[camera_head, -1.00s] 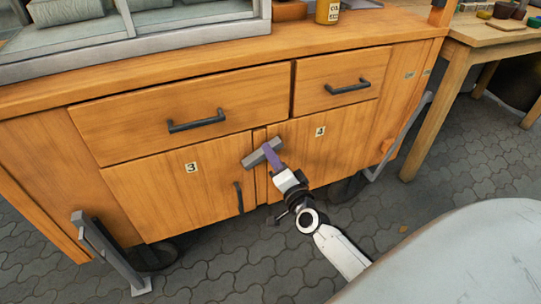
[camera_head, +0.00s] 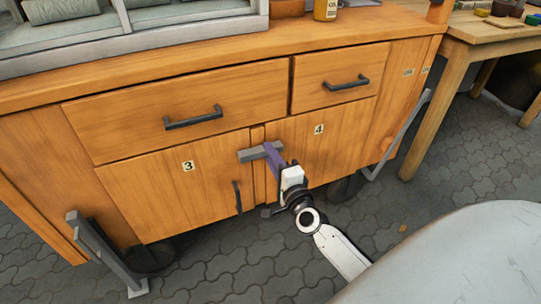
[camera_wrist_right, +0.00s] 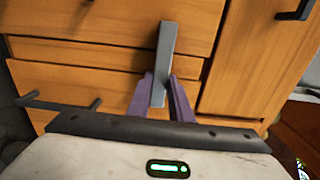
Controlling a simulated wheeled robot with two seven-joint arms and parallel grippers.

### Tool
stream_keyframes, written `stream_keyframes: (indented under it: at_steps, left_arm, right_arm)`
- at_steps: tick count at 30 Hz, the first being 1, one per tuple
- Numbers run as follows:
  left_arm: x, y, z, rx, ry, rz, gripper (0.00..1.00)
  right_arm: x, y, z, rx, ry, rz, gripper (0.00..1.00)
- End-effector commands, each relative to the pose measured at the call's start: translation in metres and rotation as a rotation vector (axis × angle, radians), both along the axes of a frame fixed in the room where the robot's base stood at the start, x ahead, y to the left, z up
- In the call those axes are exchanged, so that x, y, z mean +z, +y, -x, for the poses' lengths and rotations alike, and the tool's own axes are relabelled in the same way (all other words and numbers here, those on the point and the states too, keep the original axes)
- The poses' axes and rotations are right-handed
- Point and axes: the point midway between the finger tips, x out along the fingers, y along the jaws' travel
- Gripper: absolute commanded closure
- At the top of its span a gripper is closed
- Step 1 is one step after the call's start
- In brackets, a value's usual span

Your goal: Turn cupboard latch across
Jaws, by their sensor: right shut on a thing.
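The cupboard latch (camera_head: 250,154) is a grey bar at the top of the gap between the two lower doors. In the head view it lies nearly level, across the gap between door 3 (camera_head: 155,195) and door 4 (camera_head: 325,130). My right gripper (camera_head: 271,152), with purple fingers, is shut on the latch's right part. In the right wrist view the latch (camera_wrist_right: 166,50) stands up between the purple fingers of the gripper (camera_wrist_right: 160,92). The fingers hide part of the latch. My left gripper is not in view.
Two drawers with dark handles (camera_head: 193,118) sit above the doors. A dark door handle (camera_head: 238,197) stands close left of my right arm. A wooden table (camera_head: 460,60) is at the right. Paved floor (camera_head: 240,265) lies open in front.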

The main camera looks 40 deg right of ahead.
Motion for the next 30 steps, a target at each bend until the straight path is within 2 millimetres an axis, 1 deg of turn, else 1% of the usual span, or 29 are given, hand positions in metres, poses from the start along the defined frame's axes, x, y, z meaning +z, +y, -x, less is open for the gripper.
stream_keyframes:
  at_steps: [8, 9, 11, 12, 20, 23, 26, 30]
  left_arm:
    - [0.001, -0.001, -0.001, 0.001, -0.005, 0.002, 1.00]
    - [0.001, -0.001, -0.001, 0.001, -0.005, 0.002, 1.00]
    - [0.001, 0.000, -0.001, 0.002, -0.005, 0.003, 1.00]
    - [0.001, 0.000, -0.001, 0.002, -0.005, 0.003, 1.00]
    - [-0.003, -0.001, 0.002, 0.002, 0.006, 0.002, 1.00]
    - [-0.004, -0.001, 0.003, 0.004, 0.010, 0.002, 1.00]
    - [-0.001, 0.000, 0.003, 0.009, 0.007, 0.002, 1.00]
    - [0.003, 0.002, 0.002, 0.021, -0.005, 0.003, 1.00]
  right_arm:
    - [-0.001, 0.000, 0.001, -0.001, 0.000, -0.008, 1.00]
    - [-0.001, 0.000, 0.001, -0.001, 0.000, -0.008, 0.80]
    - [-0.001, 0.000, 0.001, -0.001, 0.000, -0.008, 0.69]
    - [-0.001, 0.000, 0.001, -0.001, 0.000, -0.007, 0.63]
    - [-0.001, 0.000, 0.000, 0.000, 0.000, -0.004, 0.62]
    - [0.000, 0.001, 0.004, 0.000, 0.001, -0.003, 0.62]
    - [0.000, 0.004, 0.016, 0.000, 0.003, -0.002, 0.62]
    - [0.000, 0.010, 0.043, 0.000, 0.004, -0.003, 0.62]
